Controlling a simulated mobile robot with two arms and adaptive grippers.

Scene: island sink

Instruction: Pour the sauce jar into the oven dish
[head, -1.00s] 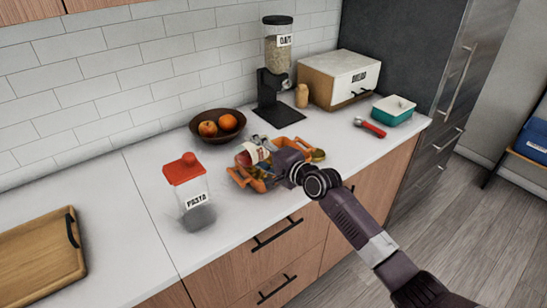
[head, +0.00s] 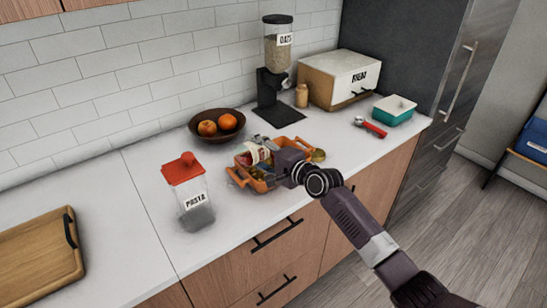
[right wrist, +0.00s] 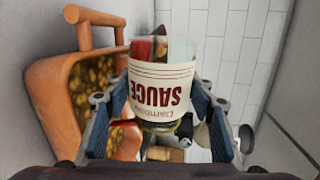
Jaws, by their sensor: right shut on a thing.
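The sauce jar (head: 258,151), with a cream label reading SAUCE, is strongly tilted above the orange oven dish (head: 262,187) on the counter. My right gripper (head: 270,162) is shut on the jar and hides part of the dish. In the right wrist view the jar (right wrist: 163,85) sits between both fingers (right wrist: 160,103), its lettering upside down and a gold rim at the lower end. The dish (right wrist: 60,112) with its bar handle is at left and holds yellowish-brown pieces. A red patch shows beside the jar; I cannot tell if sauce is flowing. My left gripper is not in view.
A pasta container (head: 194,197) with a red lid stands left of the dish. Behind are a fruit bowl (head: 228,134) and an oats dispenser (head: 277,90). A red-handled tool (head: 371,129) lies farther right.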

